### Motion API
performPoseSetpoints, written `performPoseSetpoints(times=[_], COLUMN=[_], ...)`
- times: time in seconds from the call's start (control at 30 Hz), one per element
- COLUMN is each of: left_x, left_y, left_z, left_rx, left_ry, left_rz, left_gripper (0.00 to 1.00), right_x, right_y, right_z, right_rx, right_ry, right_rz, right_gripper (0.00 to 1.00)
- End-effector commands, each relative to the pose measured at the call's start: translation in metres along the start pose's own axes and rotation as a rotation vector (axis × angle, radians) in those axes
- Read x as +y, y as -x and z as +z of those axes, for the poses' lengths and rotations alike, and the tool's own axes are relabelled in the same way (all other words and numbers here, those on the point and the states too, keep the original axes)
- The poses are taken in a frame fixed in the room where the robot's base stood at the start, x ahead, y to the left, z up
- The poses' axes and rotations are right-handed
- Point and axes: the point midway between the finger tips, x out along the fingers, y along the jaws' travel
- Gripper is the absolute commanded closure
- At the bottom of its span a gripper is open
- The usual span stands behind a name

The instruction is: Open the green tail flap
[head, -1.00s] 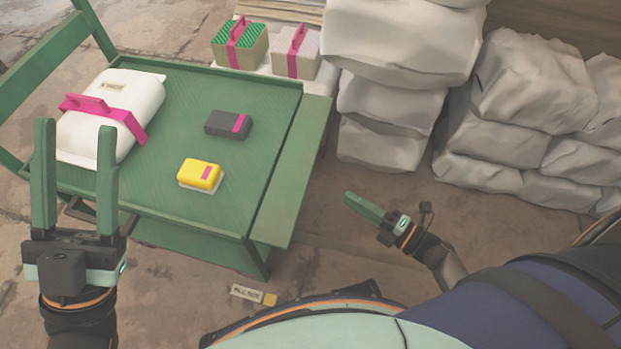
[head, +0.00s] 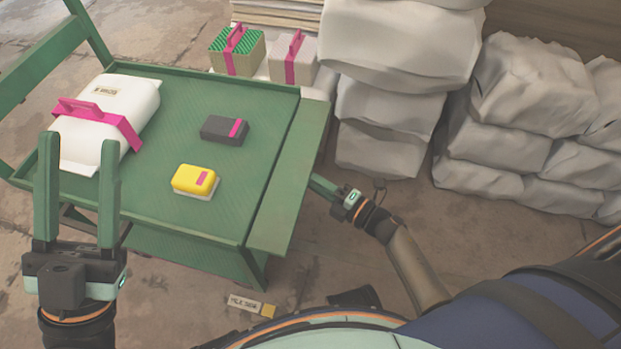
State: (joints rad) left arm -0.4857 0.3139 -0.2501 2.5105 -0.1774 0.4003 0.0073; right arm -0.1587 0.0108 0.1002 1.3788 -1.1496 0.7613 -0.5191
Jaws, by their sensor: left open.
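The green tail flap (head: 291,178) is a long flat board along the right edge of the green cart (head: 215,210). A dark seam runs between it and the cart bed; I cannot tell its exact tilt. My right gripper (head: 320,185) is just right of the flap, its green fingers pointing left at the flap's outer edge. I cannot tell whether they touch it or how far apart they are. My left gripper (head: 79,150) is open and empty at the left, its fingers pointing up in front of the cart's near left side.
On the cart bed lie a white sack with a pink handle (head: 107,105), a dark box (head: 222,130) and a yellow box (head: 194,180). Piled grey sacks (head: 380,110) stand right of the flap. Strapped boxes (head: 237,52) sit behind. Floor below the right arm is partly clear.

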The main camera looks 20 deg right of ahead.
Motion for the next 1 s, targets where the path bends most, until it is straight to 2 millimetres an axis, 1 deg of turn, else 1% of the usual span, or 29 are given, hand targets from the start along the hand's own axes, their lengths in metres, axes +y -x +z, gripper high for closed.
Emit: performPoseSetpoints(times=[0.07,0.3,1.0], left_x=[0.0001,0.0001,0.0000], left_y=[-0.0001,0.0000,-0.0001], left_z=[0.0000,0.0001,0.0001], left_rx=[0.000,-0.001,-0.001], left_ry=[0.000,0.001,0.002], left_rz=[0.000,0.000,-0.002], left_gripper=[0.50,0.50,0.50], right_x=[0.0000,-0.0001,0.0000], right_y=[0.0001,0.0005,0.0009], right_z=[-0.0001,0.0000,0.0002], right_rx=[0.000,0.000,0.000], right_ry=[0.000,0.000,-0.001], right_rz=[0.000,0.000,0.000], right_gripper=[0.74,1.00,1.00])
